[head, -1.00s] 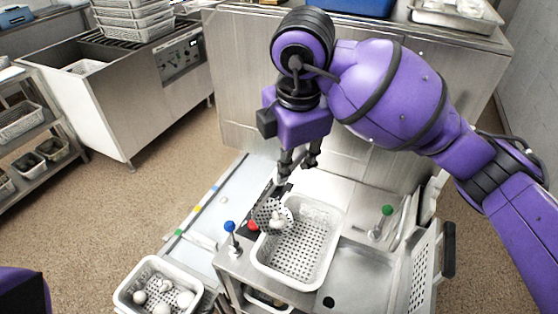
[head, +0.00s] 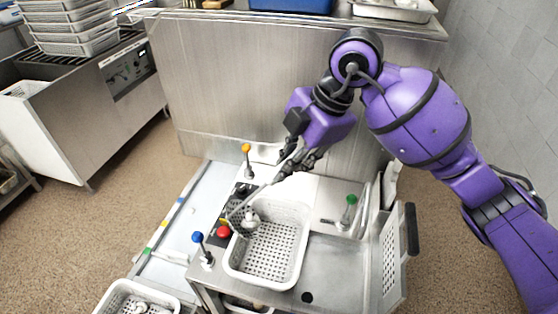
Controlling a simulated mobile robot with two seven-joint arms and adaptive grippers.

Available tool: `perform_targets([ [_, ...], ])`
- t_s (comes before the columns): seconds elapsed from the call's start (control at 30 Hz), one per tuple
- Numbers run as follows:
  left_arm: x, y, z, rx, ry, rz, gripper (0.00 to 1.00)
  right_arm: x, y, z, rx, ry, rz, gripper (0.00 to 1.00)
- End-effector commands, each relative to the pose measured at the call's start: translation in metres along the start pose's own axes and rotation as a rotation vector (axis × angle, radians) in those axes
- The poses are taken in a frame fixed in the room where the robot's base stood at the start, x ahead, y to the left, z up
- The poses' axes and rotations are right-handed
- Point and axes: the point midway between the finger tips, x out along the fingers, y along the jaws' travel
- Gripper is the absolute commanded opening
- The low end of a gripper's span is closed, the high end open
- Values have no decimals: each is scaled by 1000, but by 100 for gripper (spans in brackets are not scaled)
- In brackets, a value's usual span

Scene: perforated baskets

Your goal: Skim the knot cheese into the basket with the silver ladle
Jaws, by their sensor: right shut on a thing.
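My right gripper (head: 300,158) is shut on the handle of the silver ladle (head: 266,186), which slants down to the left. The perforated ladle bowl is at the far left corner of the white perforated basket (head: 237,268) and looks steeply tilted. A white knot cheese (head: 250,220) shows at the bowl, over that corner; I cannot tell whether it rests in the bowl or touches the basket. The basket's visible floor is bare. My left gripper is not in view.
Another white basket (head: 112,294) with white pieces (head: 140,307) is cut off at the lower left. Blue (head: 198,238), orange (head: 246,148) and green (head: 351,199) knobs stand around the basket, with a red button (head: 223,232) close by. A bare steel surface (head: 335,265) lies right of it.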

Motion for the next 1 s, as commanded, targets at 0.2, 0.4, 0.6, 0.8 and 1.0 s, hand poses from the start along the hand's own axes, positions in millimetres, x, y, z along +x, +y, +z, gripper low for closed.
perform_targets([
  [0.2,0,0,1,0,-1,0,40,-2,-7,18,17,65,28,0],
  [0.4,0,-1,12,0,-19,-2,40,2,-14,34,31,131,47,0],
  [0.6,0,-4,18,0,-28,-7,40,3,-19,48,43,194,74,0],
  [0.8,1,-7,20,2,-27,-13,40,4,-25,63,56,257,99,0],
  [1.0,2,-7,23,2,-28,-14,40,6,-32,77,68,321,122,0],
])
